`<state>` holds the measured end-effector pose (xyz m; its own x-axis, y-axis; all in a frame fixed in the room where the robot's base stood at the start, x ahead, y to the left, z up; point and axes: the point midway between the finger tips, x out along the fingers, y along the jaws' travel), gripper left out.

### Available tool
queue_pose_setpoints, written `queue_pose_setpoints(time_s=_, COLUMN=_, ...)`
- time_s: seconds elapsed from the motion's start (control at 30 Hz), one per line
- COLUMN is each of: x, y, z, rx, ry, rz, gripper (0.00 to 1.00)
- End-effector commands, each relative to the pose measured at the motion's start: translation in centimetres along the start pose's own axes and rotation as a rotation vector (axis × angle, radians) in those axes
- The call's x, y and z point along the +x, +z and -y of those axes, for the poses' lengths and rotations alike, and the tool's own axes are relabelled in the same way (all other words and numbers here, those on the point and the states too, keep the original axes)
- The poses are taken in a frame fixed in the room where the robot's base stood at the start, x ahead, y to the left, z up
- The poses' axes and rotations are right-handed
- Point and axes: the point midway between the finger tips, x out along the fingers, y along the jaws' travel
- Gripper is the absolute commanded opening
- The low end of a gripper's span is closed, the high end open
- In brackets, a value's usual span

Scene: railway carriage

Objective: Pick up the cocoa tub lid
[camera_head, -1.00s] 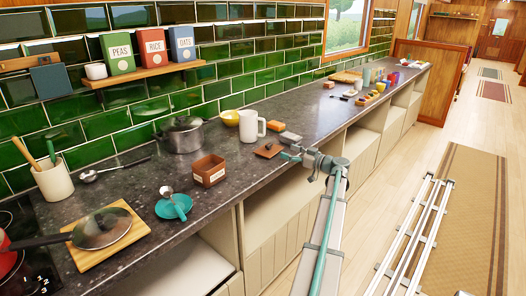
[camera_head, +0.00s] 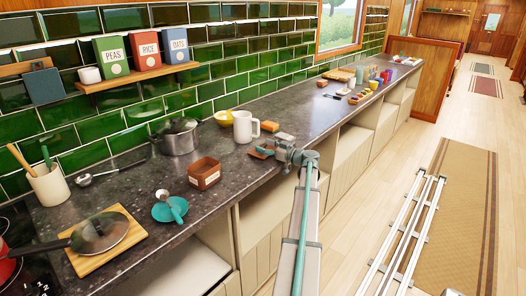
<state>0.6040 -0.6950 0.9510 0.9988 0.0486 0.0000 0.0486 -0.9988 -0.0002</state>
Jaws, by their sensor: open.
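The brown cocoa tub (camera_head: 205,173) with a pale label stands open-topped on the dark counter. A flat brown square piece, which looks like the cocoa tub lid (camera_head: 258,154), lies on the counter to its right, near the front edge. My gripper (camera_head: 265,149) is open and right at the lid's right side, partly covering it. I cannot tell whether the fingers touch the lid or stand around it.
Small colourful items stand along the far counter.

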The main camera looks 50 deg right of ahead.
Motion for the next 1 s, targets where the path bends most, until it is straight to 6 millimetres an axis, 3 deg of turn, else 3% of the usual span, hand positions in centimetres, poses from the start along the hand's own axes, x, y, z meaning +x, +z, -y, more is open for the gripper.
queue_pose_setpoints(time_s=0.1, x=-0.1, y=0.0, z=0.0, rx=0.000, ry=0.000, rz=0.000, gripper=0.73)
queue_pose_setpoints(time_s=0.5, x=-0.1, y=0.0, z=0.0, rx=0.000, ry=0.000, rz=0.000, gripper=0.08)
queue_pose_setpoints(time_s=1.0, x=-1.2, y=-1.0, z=0.0, rx=-0.001, ry=0.002, rz=-0.001, gripper=0.08)
